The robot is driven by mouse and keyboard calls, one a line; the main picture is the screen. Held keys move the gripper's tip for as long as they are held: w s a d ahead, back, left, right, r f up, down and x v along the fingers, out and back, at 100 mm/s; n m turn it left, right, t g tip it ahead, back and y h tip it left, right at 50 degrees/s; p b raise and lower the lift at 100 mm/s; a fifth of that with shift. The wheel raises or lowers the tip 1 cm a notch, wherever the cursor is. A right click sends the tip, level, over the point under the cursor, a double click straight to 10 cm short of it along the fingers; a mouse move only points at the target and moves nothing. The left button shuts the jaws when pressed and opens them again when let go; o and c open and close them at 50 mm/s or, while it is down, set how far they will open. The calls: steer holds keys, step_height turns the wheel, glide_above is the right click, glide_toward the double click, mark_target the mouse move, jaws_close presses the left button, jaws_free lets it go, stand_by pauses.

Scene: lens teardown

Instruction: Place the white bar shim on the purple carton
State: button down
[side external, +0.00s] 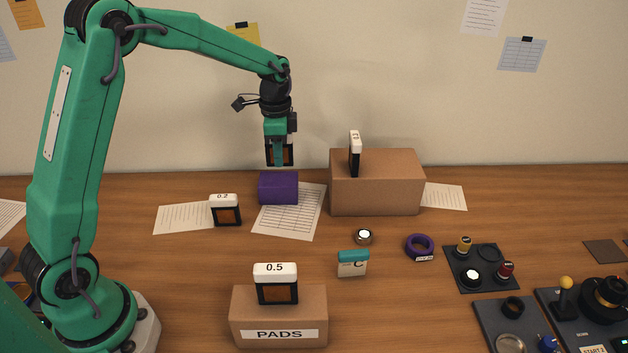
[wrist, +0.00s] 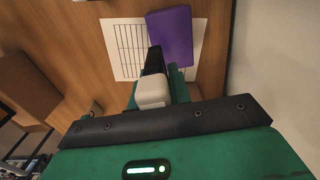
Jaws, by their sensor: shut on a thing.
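My gripper (side external: 279,160) is shut on a white bar shim (side external: 288,155), a black frame with an orange window. Its white top bar shows between the fingers in the wrist view (wrist: 153,90); in the side view the gripper hides that bar. The shim hangs upright in the air. The purple carton (side external: 278,189) stands on the table just below it, with a small gap visible in the side view. The carton also shows in the wrist view (wrist: 172,36), beyond the shim's lower end. The carton's top looks bare.
Similar white-topped shims stand at left, marked 0.2 (side external: 226,211), on the PADS box (side external: 278,328), marked 0.5 (side external: 276,284), and on the brown box (side external: 390,185).

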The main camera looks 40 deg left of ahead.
mark_target(277, 179)
steer(key=shift+w+a+f, duration=0.25)
steer(key=shift+a+f, duration=0.15)
steer(key=shift+a, duration=0.2)
steer(key=shift+w+a+f, duration=0.25)
steer(key=shift+a+f, duration=0.1)
steer(key=shift+a, duration=0.2)
steer(key=shift+f, duration=0.1)
steer(key=shift+f, duration=1.9)
steer(key=shift+f, duration=0.1)
steer(key=c, duration=1.3)
jaws_free()
